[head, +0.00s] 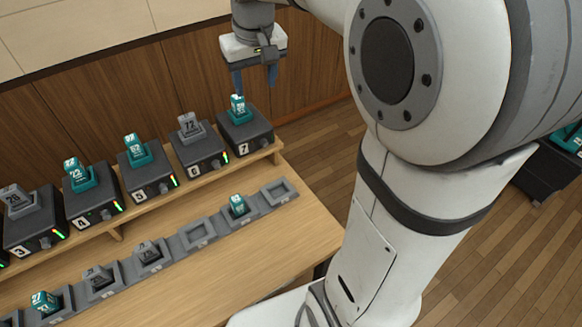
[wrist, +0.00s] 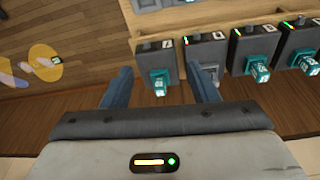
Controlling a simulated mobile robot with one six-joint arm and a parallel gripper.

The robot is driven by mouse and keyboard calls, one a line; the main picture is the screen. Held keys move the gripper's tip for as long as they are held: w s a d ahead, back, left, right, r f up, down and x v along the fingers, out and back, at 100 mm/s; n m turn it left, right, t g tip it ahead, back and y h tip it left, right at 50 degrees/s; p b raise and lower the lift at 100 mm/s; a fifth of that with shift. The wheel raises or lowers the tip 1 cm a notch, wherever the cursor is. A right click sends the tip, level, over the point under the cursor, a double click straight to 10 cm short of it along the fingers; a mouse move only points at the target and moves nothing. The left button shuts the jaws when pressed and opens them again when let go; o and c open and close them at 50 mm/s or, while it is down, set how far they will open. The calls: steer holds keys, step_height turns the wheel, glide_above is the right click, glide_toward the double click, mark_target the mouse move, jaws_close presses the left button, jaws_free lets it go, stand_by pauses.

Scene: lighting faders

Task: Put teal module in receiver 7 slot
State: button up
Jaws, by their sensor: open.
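A teal module (head: 238,108) stands upright in the top of receiver 7 (head: 246,135), at the right end of the receiver row. My gripper (head: 255,88) is open and empty just above and behind this module in the head view. In the wrist view, the teal module (wrist: 160,82) and receiver 7 (wrist: 156,60) show between the spread fingers (wrist: 157,70), apart from both. How deep the module sits is hard to tell. Another teal module (head: 238,205) sits in the front rack.
Receiver 6 (head: 201,152) holds a grey module (head: 189,125) close beside receiver 7. Receivers 5 (head: 147,178) and 4 (head: 93,203) hold teal modules. The front rack (head: 218,222) has empty pockets and several modules. Open floor (head: 312,150) lies right of the bench.

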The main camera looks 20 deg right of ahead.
steer(key=s+f, duration=0.3)
steer(key=s, duration=0.6)
steer(key=s+f+t, duration=0.1)
steer(key=s+f, duration=0.3)
steer(key=s, duration=0.6)
steer(key=shift+f+m, duration=0.15)
steer(key=shift+m, duration=0.25)
steer(key=shift+f, duration=0.1)
steer(key=shift+b+x, duration=0.75)
steer(key=shift+x, duration=0.05)
steer(key=shift+s+d, duration=0.1)
steer(key=shift+c, duration=0.5)
